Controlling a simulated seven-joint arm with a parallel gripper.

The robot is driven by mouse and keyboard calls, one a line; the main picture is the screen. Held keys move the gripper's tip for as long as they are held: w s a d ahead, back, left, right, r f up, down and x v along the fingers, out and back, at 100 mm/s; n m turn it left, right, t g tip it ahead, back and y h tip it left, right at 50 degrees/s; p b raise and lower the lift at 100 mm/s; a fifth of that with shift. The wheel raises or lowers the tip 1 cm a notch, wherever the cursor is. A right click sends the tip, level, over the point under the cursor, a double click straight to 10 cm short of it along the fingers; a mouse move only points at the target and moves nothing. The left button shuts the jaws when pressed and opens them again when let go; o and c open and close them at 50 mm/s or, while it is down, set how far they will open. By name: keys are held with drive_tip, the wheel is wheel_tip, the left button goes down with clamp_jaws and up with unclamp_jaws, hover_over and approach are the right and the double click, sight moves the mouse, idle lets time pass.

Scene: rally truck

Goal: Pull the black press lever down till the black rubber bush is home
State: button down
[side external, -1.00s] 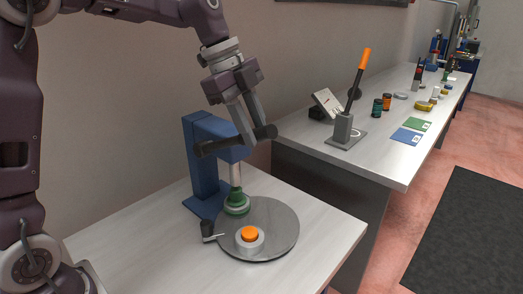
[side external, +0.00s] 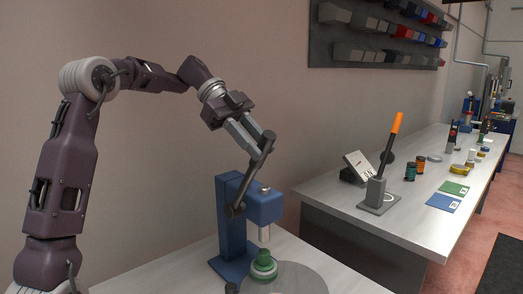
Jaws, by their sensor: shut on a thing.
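The black press lever (side external: 250,181) is on the blue press (side external: 232,222) in the side external view. It slants steeply up and to the right from its dark pivot on the press. My gripper (side external: 261,148) is shut on the lever's upper end, around the grip. The silver ram (side external: 264,234) shows below the press head, short and just above a green ringed piece (side external: 263,264) on the round grey plate (side external: 300,281). I cannot make out the black rubber bush; it may be hidden at the green piece.
A long bench (side external: 400,222) on the right holds an orange-handled lever stand (side external: 380,180), a white panel (side external: 359,165), small jars, and green and blue cards. Bins hang on a wall rack (side external: 375,40).

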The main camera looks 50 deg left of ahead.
drive_tip(key=shift+a, duration=0.1)
drive_tip(key=c, duration=1.1)
unclamp_jaws()
drive_tip(key=v, duration=0.7)
